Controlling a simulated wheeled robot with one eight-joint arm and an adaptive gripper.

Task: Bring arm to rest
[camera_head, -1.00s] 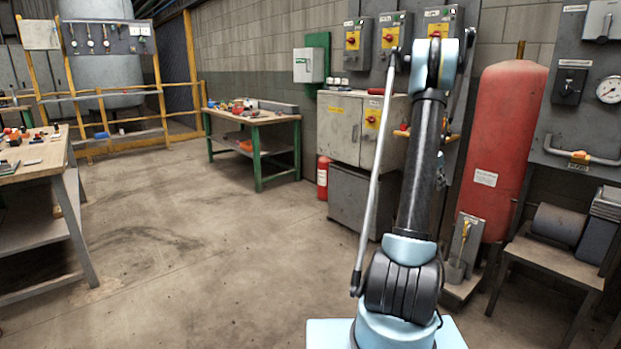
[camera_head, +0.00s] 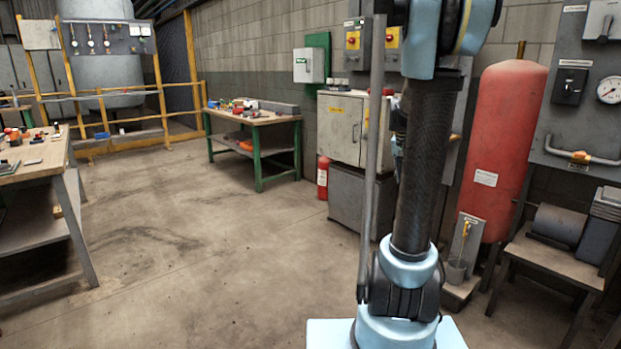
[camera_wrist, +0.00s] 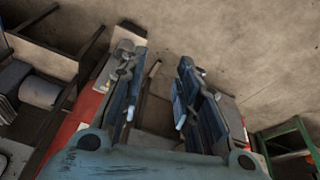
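My gripper (camera_wrist: 156,85) shows in the wrist view with its two dark blue fingers apart. The gap between the fingers is empty, with the floor and a dark shape behind it. My arm stands up on its pale blue base at the right of the middle in the head view. Its upper joint reaches the top edge of that picture. The gripper itself is not in the head view.
A red tank (camera_head: 503,150) and a small bench (camera_head: 560,262) stand right of my arm. Grey cabinets (camera_head: 341,130) and a fire extinguisher (camera_head: 322,178) stand behind it. A green-legged table (camera_head: 257,118) is farther back; a workbench (camera_head: 35,160) is left. The middle floor is clear.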

